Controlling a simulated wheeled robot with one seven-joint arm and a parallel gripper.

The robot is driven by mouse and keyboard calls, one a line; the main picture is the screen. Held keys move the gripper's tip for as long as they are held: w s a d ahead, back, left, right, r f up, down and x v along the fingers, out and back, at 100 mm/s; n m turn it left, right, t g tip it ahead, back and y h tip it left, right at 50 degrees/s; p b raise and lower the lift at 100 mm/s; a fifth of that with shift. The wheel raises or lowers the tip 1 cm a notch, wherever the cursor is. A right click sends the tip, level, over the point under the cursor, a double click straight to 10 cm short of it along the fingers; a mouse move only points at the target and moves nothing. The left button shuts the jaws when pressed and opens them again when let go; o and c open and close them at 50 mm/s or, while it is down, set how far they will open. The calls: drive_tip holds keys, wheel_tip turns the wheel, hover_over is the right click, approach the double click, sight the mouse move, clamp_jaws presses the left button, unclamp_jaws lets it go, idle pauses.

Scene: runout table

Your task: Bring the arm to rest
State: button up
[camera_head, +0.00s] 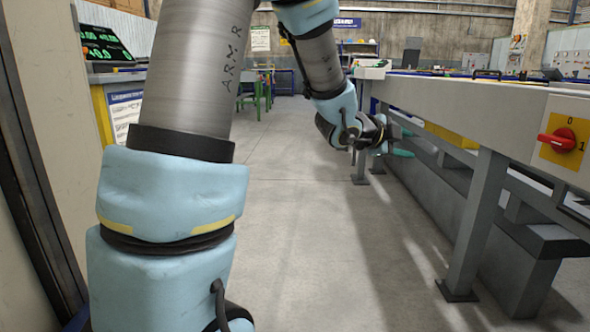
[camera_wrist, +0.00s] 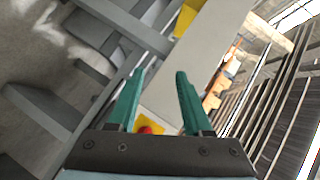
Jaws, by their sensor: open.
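My arm spans the head view from the lower left to the upper middle, with grey links and light blue covers. My gripper (camera_head: 402,143) is at the arm's far end, close to the left side of the runout table (camera_head: 470,104). In the wrist view my gripper (camera_wrist: 158,88) shows two green fingers spread apart with nothing between them. The grey face of the table (camera_wrist: 208,45) lies beyond the fingers. The gap between fingers and table cannot be told exactly.
A red rotary switch (camera_head: 563,140) on a yellow plate sits on the table's near end. Grey table legs (camera_head: 475,220) stand on the right. The concrete floor (camera_head: 320,230) in the middle is clear. A console with a green display (camera_head: 104,42) and a green chair (camera_head: 250,92) are on the left.

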drive_tip(key=a+f+n+y+p, duration=0.2)
drive_tip(key=a+f+n+y, duration=0.4)
drive_tip(key=a, duration=0.6)
drive_tip(key=a+f+n+y+p, duration=0.1)
drive_tip(key=a+n+y, duration=0.2)
drive_tip(key=a+n, duration=0.65)
drive_tip(key=s+a+f+n+g+y+p, duration=0.3)
drive_tip(key=s+a+n+g, duration=0.4)
drive_tip(key=s+a, duration=0.6)
wheel_tip(320, 180, up, 38)
drive_tip(key=s+p, duration=0.2)
drive_tip(key=p, duration=3.5)
drive_tip(key=shift+s+d+f+n+t, duration=0.15)
drive_tip(key=shift+d+f+n+t, duration=0.05)
drive_tip(key=shift+d+n+t, duration=0.25)
